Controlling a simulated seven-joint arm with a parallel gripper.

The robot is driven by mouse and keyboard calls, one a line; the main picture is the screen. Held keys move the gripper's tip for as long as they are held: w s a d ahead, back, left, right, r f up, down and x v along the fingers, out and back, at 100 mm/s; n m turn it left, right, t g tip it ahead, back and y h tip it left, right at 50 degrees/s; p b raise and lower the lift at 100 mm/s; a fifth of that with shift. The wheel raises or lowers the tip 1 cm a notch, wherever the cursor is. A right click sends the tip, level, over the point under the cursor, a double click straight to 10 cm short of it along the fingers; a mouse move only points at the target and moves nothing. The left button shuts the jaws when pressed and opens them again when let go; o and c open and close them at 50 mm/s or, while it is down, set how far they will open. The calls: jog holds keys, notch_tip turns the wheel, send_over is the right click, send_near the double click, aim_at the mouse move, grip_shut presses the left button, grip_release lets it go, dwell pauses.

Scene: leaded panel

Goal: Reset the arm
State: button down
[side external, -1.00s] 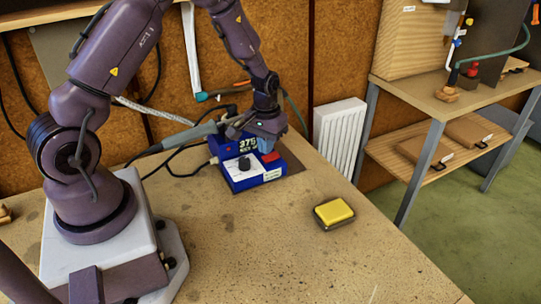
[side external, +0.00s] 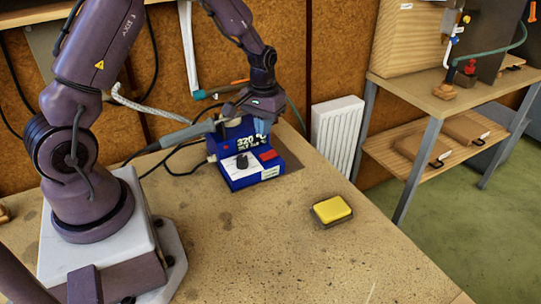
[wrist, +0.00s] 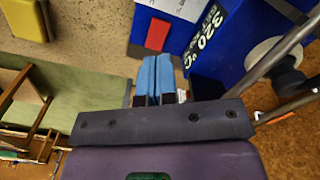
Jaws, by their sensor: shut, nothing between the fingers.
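My gripper (side external: 264,130) is shut and empty. It hangs above the back right part of the blue soldering station (side external: 238,181) in the side view. In the wrist view its two blue fingers (wrist: 153,80) lie side by side, close to the station's red switch (wrist: 157,35) but not visibly touching it. The station's display reads 320 °C. A black knob (side external: 242,162) sits on its white front panel, and the red switch also shows in the side view (side external: 268,155).
A grey-handled soldering iron (side external: 188,134) with a black cable lies left of the station. A yellow sponge in a dark tray (side external: 332,210) sits at the bench's right. The bench front is clear. A white radiator (side external: 336,135) and wooden shelving (side external: 455,100) stand beyond.

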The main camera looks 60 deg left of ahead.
jog(key=s+d+r+m+t, duration=0.2)
jog(key=s+d+r+m, duration=0.1)
jog(key=s+d+r, duration=0.4)
jog(key=s+d+r+m+t, duration=0.3)
jog(key=s+d+r, duration=0.4)
jog(key=s+r, duration=0.4)
notch_tip(320, 180, up, 5)
jog(key=shift+s+f+t, duration=0.15)
jog(key=shift+t, duration=0.15)
